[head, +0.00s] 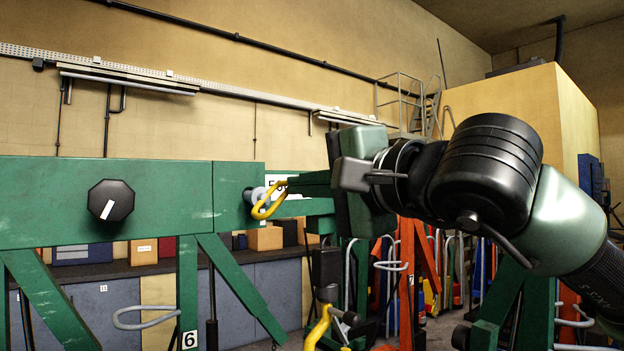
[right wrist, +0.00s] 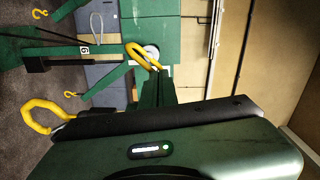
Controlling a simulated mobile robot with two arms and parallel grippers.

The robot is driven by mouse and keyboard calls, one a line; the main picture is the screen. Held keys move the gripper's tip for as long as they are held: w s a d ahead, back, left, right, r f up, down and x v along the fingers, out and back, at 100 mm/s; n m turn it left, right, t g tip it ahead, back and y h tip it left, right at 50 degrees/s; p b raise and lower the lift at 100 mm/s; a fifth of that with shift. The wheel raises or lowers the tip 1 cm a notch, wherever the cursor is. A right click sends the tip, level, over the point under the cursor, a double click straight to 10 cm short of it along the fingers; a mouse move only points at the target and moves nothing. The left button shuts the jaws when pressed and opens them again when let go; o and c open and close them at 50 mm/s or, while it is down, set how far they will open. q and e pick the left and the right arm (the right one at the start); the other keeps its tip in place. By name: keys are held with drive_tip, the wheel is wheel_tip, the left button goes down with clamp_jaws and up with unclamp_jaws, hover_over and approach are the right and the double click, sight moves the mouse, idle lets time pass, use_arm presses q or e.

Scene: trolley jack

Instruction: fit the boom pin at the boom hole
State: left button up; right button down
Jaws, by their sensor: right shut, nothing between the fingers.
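The boom pin, with a yellow loop handle (head: 266,205) and a pale round end, is at the side of the green boom (head: 228,200), where the boom hole would be. The hole itself is hidden, and I cannot tell how deep the pin sits. The yellow handle also shows in the right wrist view (right wrist: 138,55), against the green boom beside a pale disc (right wrist: 152,50). My right gripper (head: 290,184) is shut and empty, its tips close to the right of the handle; whether they touch it is unclear. My left gripper is not in view.
A black knob (head: 111,200) is on the green beam at left. A yellow hook (head: 318,328) hangs low in the middle. Another yellow hook (right wrist: 42,114) shows in the right wrist view. Grey cabinets (head: 80,305) and cardboard boxes (head: 265,238) stand behind the green frame.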

sight(260, 198)
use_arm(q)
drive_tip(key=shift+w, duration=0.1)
use_arm(e)
drive_tip(key=shift+w+a, duration=0.15)
drive_tip(key=shift+w, duration=0.1)
idle(0.3)
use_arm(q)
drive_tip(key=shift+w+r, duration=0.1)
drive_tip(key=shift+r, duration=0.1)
use_arm(e)
drive_tip(key=shift+x, duration=1.45)
